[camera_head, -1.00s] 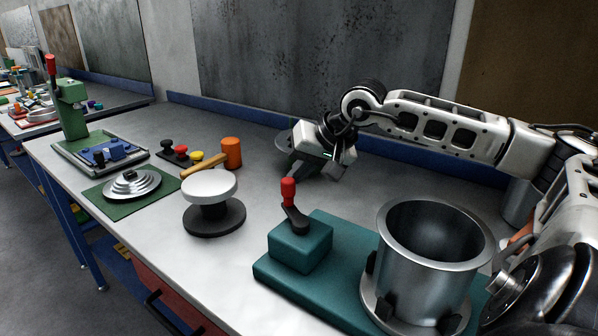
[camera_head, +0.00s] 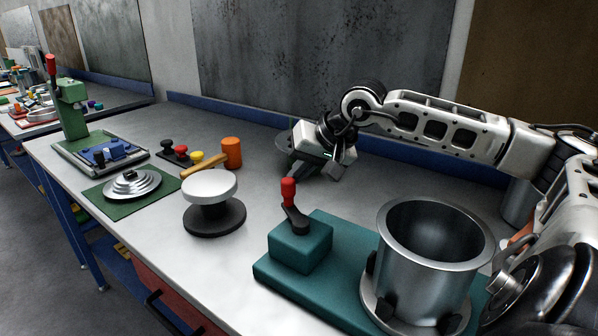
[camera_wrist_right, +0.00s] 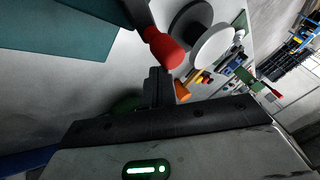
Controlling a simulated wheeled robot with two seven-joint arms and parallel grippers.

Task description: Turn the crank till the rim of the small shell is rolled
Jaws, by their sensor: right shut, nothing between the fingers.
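The crank has a red knob (camera_head: 289,190) on a short dark arm (camera_head: 295,218) above a teal block (camera_head: 301,246). Its red knob (camera_wrist_right: 164,48) also shows close up in the right wrist view. A grey metal shell (camera_head: 425,270) with a wide flared rim stands upright in a round clamp with dark jaws on the same teal base. My right gripper (camera_head: 299,182) is beyond the crank, pointing down, its fingers apart from the knob. In the right wrist view its fingers (camera_wrist_right: 157,80) are together and empty, beside the knob. My left gripper is out of view.
A white-topped round stand (camera_head: 210,186) is left of the crank. A wooden-handled mallet with an orange head (camera_head: 231,153) lies behind it. A stepped metal disc (camera_head: 132,184) on a green mat and a green press (camera_head: 70,108) stand farther left. Bare bench lies between.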

